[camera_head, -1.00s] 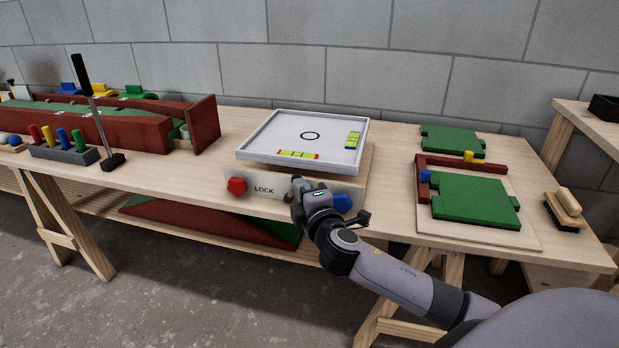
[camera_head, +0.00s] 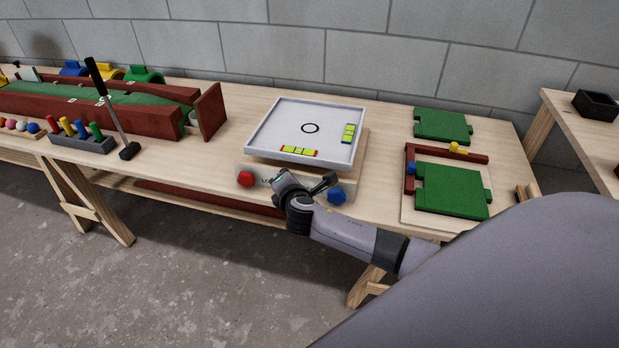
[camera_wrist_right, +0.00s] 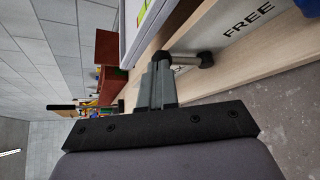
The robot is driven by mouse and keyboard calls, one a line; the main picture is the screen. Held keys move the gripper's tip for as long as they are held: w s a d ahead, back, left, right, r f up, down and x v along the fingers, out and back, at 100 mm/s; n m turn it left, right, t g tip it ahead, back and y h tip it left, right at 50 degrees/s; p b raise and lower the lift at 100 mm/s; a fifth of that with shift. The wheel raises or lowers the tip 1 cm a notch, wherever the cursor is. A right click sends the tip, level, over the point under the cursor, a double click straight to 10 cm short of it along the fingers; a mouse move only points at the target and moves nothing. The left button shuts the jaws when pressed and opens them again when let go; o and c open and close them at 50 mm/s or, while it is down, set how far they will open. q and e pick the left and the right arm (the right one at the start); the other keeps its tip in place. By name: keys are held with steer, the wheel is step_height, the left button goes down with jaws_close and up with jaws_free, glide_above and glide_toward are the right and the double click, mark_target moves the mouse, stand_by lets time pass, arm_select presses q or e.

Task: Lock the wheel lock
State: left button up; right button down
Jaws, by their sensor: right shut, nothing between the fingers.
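The front panel of the wheel lock (camera_head: 255,172) is on the bench edge below a white tray, with a red knob (camera_head: 246,180) at left and a blue knob (camera_head: 337,196) at right. My right gripper (camera_head: 276,178) is in front of it and covers most of the LOCK label. In the right wrist view the gripper's fingers (camera_wrist_right: 160,82) are shut and empty. A pale lever with a black round end (camera_wrist_right: 204,59) sticks out beside the fingertips, seeming close to or touching them. The FREE label (camera_wrist_right: 248,17) is beyond it. My left gripper is not in view.
The white tray (camera_head: 270,132) with two levels stands above the panel. A block of coloured pegs (camera_head: 82,142) and a black-handled tool (camera_head: 112,110) are at left. Green boards (camera_head: 450,190) lie at right. Bare bench lies between tool and tray.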

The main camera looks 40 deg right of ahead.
steer(key=shift+w+a+r+n+g+p, duration=0.3)
steer(key=shift+w+n+g+p, duration=0.2)
steer(key=shift+p, duration=0.25)
steer(key=shift+f, duration=0.4)
steer(key=shift+s, duration=0.1)
steer(key=shift+r+p, duration=0.65)
steer(key=shift+r, duration=0.2)
